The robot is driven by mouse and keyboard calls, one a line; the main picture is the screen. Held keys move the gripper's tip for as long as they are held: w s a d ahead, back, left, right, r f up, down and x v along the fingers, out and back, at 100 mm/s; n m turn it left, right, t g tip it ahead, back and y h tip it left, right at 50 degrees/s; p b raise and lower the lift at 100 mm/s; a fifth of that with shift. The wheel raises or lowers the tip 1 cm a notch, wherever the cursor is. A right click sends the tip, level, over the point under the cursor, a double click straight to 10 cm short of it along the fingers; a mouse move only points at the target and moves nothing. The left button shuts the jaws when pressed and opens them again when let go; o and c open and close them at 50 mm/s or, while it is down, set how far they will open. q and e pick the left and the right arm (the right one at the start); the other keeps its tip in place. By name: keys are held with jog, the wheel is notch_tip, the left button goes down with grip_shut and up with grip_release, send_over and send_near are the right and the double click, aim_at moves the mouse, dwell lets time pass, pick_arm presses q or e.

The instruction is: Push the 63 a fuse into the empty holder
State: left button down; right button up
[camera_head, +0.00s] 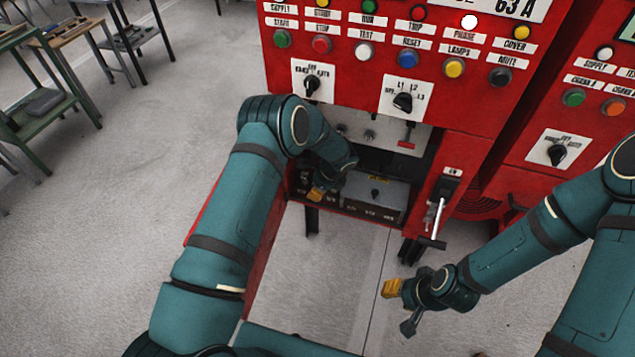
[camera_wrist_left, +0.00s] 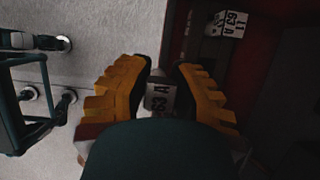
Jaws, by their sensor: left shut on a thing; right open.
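In the left wrist view, my left gripper (camera_wrist_left: 160,88) is shut on a pale fuse (camera_wrist_left: 160,98) marked 63 A. The fuse sits between the two orange, ridged fingers, and my own dark wrist part hides its lower portion. In the head view, my left gripper (camera_head: 318,192) is at the open lower bay of the red panel; the fuse in it cannot be made out there. A second block (camera_wrist_left: 232,22), marked L1 63 A, sits at the upper right of the left wrist view, apart from the fingers. The empty holder cannot be told apart. My right gripper (camera_head: 394,288) is open over the floor.
The red cabinet (camera_head: 455,120) has buttons and rotary switches (camera_head: 403,102) above the bay. A lever handle (camera_head: 434,240) juts out at the bay's right side. A second red cabinet (camera_head: 580,110) stands at right. Workbenches (camera_head: 40,100) are far left; the floor between is clear.

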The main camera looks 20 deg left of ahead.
pick_arm(q)
jog(key=w, duration=0.2)
jog(key=w+a+b, duration=0.1)
jog(key=w, duration=0.3)
jog(key=shift+w+a, duration=0.25)
jog(key=shift+w, duration=0.1)
jog(key=shift+f+b, duration=0.65)
jog(key=shift+f, duration=1.1)
jog(key=shift+f, duration=0.1)
jog(key=c, duration=0.9)
grip_release()
jog(key=shift+f, duration=0.1)
jog(key=p+v, duration=0.1)
jog(key=v, duration=0.7)
jog(key=shift+s+f, duration=0.1)
jog(key=shift+s, duration=0.05)
